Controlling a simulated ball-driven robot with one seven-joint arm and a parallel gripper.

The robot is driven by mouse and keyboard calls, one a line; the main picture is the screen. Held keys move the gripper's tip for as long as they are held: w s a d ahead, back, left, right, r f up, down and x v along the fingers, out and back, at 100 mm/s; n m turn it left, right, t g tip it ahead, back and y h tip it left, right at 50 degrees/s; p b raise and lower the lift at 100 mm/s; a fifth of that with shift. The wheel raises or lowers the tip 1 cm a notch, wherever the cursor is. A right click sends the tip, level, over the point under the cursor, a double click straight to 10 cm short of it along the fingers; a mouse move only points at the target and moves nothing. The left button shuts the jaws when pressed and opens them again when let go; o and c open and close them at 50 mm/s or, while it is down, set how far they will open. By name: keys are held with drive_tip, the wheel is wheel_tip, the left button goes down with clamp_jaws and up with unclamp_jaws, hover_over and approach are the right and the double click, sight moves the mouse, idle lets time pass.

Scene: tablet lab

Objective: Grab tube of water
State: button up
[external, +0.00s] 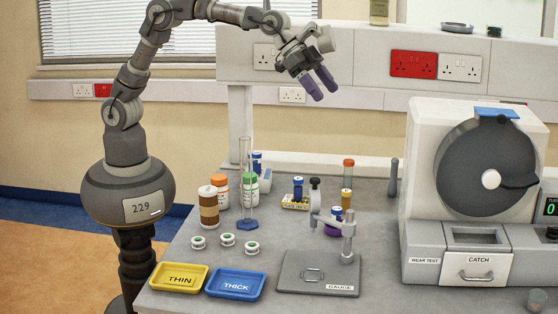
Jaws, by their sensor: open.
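My gripper (324,92) is open and empty, with purple fingers pointing down. It hangs high above the back of the bench, clear of everything on it. A tall clear cylinder (247,165) with a blue foot stands upright among bottles at the left of the bench. A blue-capped tube (298,188) stands at a small yellow rack (294,202). An orange-topped tube (348,172) stands behind the gauge. Another blue-topped item (336,213) is partly hidden by the gauge. I cannot tell which of these holds water.
The gauge (318,276) on its grey plate stands mid-bench. A yellow THIN tray (179,279) and a blue THICK tray (235,284) lie at the front left, with three small spools (227,239) behind. The large wear-test machine (478,165) fills the right side.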

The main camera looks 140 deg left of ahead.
drive_tip(key=s+a+f+n+g, duration=0.1)
drive_tip(key=s+a+f, duration=0.2)
drive_tip(key=a+f, duration=0.4)
drive_tip(key=s+a+f+g, duration=0.1)
drive_tip(key=s+a+f, duration=0.2)
drive_tip(key=a+f, duration=0.4)
drive_tip(key=n+g+h+p, duration=0.1)
approach(346, 160)
drive_tip(key=x, duration=0.5)
drive_tip(key=b+x, duration=0.2)
drive_tip(key=x, duration=0.6)
drive_tip(key=shift+s+f, duration=0.15)
drive_tip(key=c, duration=1)
